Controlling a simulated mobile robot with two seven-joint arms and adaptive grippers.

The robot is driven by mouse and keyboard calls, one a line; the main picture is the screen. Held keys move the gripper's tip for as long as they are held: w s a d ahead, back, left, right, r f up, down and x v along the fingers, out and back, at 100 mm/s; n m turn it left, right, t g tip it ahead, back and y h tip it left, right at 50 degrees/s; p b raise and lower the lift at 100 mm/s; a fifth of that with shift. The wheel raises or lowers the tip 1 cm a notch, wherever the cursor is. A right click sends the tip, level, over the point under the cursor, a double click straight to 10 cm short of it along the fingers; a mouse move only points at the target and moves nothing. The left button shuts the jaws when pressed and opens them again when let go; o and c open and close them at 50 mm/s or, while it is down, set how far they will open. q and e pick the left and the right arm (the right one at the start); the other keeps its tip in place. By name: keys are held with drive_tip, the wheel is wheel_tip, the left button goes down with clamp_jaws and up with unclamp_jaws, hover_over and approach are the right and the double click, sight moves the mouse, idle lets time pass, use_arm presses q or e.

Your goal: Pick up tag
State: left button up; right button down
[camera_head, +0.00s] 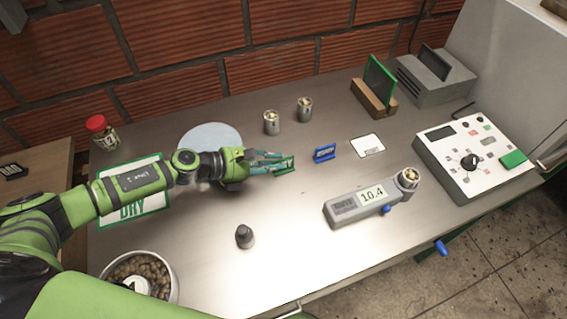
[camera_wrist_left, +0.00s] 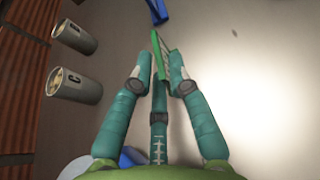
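A small green tag stand with white lettering (camera_head: 286,166) is upright on the metal table, partly hidden by my fingers. A blue tag stand (camera_head: 324,153) stands just to its right. My left gripper (camera_head: 278,162) reaches in from the left, low over the table, at the green tag. The blue tag (camera_wrist_left: 158,10) shows at the top edge there. My right gripper is not in view.
Two metal cups (camera_head: 271,122) stand behind the tags. A handheld meter (camera_head: 357,204) and a white control box (camera_head: 475,158) are to the right. A dark grey knob-like object (camera_head: 244,236) stands in front. A green-framed DRY mat (camera_head: 148,211) lies beneath my arm.

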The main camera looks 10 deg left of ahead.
sight(283, 161)
use_arm(q)
drive_tip(key=x, duration=0.3)
drive_tip(key=shift+w+d, duration=0.1)
drive_tip(key=shift+d, duration=0.05)
drive_tip(key=shift+f, duration=0.1)
drive_tip(key=shift+c, duration=0.4)
clamp_jaws()
